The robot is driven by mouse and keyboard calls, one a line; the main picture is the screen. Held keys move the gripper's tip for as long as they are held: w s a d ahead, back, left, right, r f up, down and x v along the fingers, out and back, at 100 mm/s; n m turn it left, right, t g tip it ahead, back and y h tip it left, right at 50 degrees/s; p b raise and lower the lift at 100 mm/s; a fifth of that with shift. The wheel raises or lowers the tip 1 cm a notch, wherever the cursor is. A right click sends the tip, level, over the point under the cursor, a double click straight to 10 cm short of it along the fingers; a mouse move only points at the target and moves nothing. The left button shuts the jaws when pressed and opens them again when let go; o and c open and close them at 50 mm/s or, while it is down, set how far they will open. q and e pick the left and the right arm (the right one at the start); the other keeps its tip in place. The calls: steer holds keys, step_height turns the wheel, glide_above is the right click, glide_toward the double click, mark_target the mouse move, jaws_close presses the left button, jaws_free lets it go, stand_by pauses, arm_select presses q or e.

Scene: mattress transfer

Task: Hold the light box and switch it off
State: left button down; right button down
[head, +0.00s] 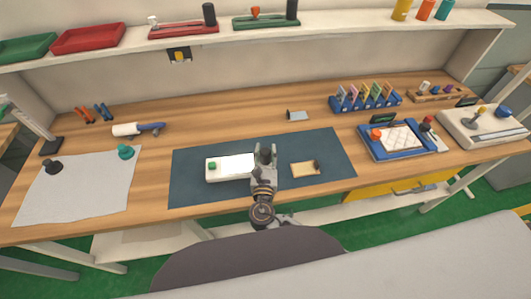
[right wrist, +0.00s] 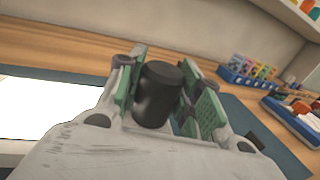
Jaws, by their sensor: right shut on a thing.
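The light box (head: 235,166) lies on the dark blue mat (head: 210,193). Its top is bright white, with a green button (head: 212,166) at its left end. Its glowing panel also fills the left of the right wrist view (right wrist: 40,108). My right gripper (head: 265,150) is at the right end of the light box. In the right wrist view its green-padded fingers (right wrist: 160,100) are shut on a black cylinder (right wrist: 157,96). Whether the cylinder is fixed to the light box is hidden. My left gripper is not in view.
A tan block (head: 305,169) lies on the mat right of my gripper. A blue tray (head: 400,147), a blue rack (head: 365,103) and a grey device (head: 484,126) stand to the right. A white sheet (head: 85,190) lies at left. The mat's front left is clear.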

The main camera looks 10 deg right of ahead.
steer(key=shift+f+b, duration=0.75)
steer(key=shift+f, duration=0.5)
stand_by(1.8)
